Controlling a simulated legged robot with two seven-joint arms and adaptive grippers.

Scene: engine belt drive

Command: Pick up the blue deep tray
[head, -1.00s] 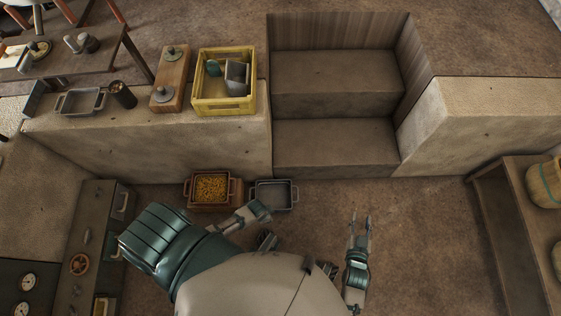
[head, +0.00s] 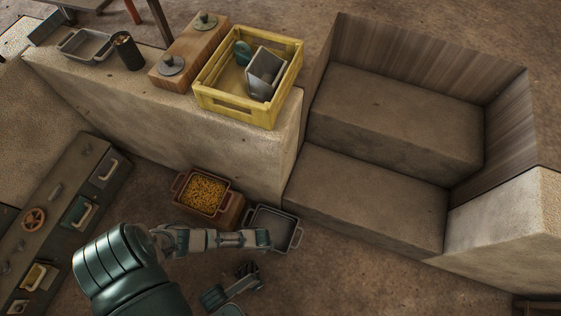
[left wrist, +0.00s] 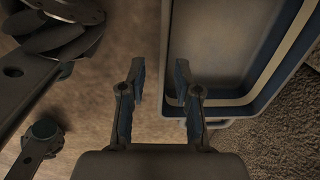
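The blue deep tray (head: 292,244) is a grey-blue open box with a handle at its near right side, upright on the floor and seemingly empty. My left gripper (head: 264,240) is over its left side in the head view. In the left wrist view the open fingers (left wrist: 160,80) are apart, with the tray (left wrist: 222,98) to the right. The right finger overlaps the tray's wall; the left is over floor. Contact cannot be told. My other gripper (head: 256,276), seemingly the right, is low in front of the tray, fingers apart and empty.
A reddish tray of yellow pieces (head: 180,198) stands just left of the blue tray. Behind are a stone ledge (head: 200,125) with a yellow crate (head: 235,108), and steps (head: 370,200). A drawer cabinet (head: 60,215) is at left.

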